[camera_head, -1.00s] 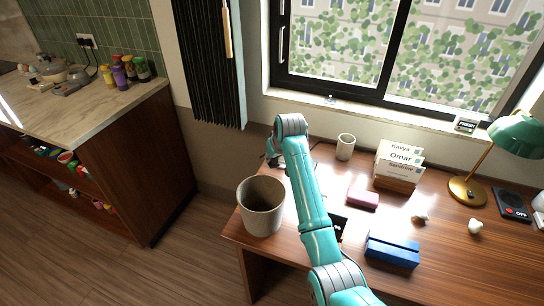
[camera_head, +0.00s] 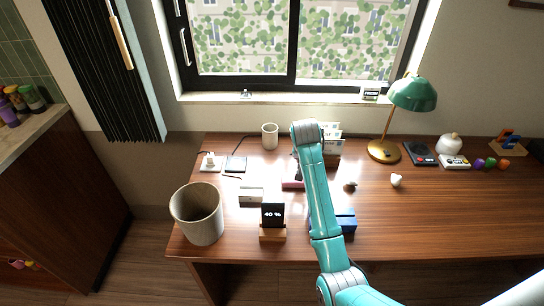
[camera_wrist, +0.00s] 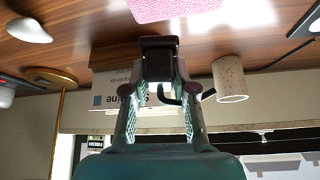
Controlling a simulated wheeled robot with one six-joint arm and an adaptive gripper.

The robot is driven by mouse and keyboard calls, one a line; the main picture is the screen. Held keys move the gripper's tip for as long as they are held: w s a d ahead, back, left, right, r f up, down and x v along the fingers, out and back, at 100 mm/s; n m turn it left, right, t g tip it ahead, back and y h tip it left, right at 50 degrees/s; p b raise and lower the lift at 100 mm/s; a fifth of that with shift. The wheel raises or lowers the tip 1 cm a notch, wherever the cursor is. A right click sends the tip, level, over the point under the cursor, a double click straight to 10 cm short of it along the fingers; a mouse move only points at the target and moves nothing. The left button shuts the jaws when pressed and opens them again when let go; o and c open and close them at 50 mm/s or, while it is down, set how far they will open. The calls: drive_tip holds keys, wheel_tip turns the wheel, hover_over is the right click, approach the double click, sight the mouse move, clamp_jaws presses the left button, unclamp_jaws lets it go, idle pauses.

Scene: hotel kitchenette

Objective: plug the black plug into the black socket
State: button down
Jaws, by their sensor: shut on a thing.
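My gripper (camera_wrist: 158,75) is shut on the black plug (camera_wrist: 158,58) in the wrist view, with the plug between both fingertips. A black cable curves from the plug's side. The wrist picture is upside down, with the desk at the top.
A green lamp (camera_head: 412,94) stands right. Bare desk lies at the right.

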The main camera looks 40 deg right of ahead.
drive_tip(key=s+d+m+g, duration=0.1)
drive_tip(key=s+d+m, duration=0.3)
drive_tip(key=s, duration=0.5)
drive_tip(key=s+d+m+g+h, duration=0.1)
drive_tip(key=s+d+m+g, duration=0.1)
drive_tip(key=s+d, duration=0.7)
drive_tip(key=shift+s+m+h, duration=0.3)
drive_tip(key=shift+s+m, duration=0.1)
drive_tip(key=shift+m, duration=0.5)
